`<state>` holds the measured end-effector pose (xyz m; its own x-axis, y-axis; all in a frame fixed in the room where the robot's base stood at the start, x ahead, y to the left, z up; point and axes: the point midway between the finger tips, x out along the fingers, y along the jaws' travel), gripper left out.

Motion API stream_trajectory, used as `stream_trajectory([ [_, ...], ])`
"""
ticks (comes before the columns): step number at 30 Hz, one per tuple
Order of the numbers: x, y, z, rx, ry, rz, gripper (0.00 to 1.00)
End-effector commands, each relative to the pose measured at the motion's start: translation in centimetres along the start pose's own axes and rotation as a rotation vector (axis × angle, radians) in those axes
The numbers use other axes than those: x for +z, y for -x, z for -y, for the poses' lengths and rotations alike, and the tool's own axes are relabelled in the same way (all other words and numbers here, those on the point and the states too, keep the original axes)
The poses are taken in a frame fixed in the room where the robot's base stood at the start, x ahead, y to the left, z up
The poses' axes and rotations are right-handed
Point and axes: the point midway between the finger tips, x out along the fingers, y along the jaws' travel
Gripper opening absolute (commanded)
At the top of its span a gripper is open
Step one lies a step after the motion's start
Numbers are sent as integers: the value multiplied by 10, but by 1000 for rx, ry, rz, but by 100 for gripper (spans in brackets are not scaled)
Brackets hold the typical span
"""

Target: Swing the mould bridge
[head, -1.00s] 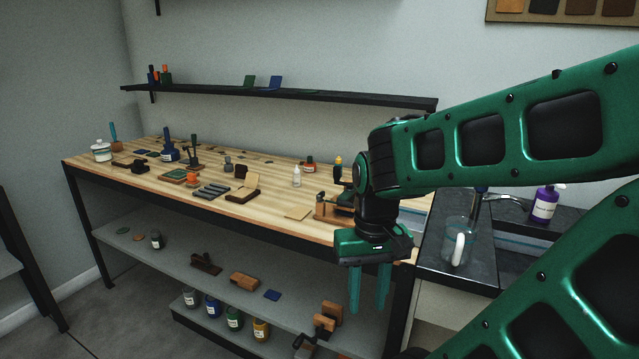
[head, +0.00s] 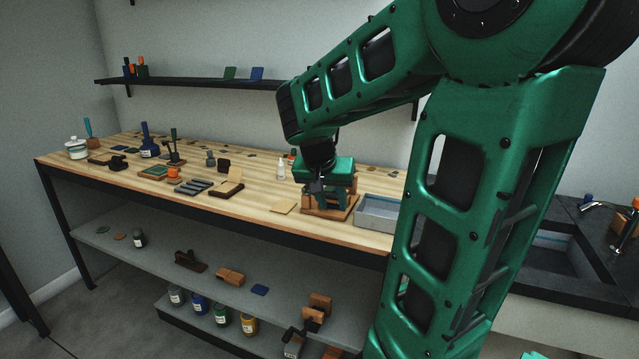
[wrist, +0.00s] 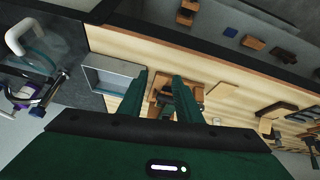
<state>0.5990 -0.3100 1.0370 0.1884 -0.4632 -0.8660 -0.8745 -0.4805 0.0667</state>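The small press (head: 330,213) with a wooden base stands on the workbench, left of a grey tray. Its mould bridge cannot be clearly told from its other parts; dark metal parts (wrist: 181,104) show on the wooden base (wrist: 160,104) in the wrist view. My gripper (wrist: 160,80) is open, its two green fingers apart, with the press showing between and beyond them. In the head view my gripper (head: 318,180) is just above the press and hides part of it. I see nothing held, and cannot tell whether a finger touches the press.
The grey tray (head: 378,212) sits close right of the press. A tan sheet (head: 284,207) lies to its left, and a white bottle (head: 281,168) stands behind left. Several tools cover the workbench (head: 240,218) further left. A dark sink (head: 545,250) is at the right.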

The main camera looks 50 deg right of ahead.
Motion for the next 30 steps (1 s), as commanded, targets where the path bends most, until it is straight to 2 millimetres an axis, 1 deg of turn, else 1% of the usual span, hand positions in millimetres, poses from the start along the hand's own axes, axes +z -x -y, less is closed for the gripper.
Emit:
stream_trajectory([
  [1,-18,-2,12,7,-34,-49,31],
  [3,-38,-3,22,11,-79,-105,31],
  [6,-55,-3,32,11,-116,-156,31],
  [7,-58,-4,34,11,-122,-164,31],
  [11,-63,-9,36,11,-132,-177,31],
  [14,-64,-18,35,13,-131,-175,31],
  [30,-75,-86,34,15,-129,-172,30],
])
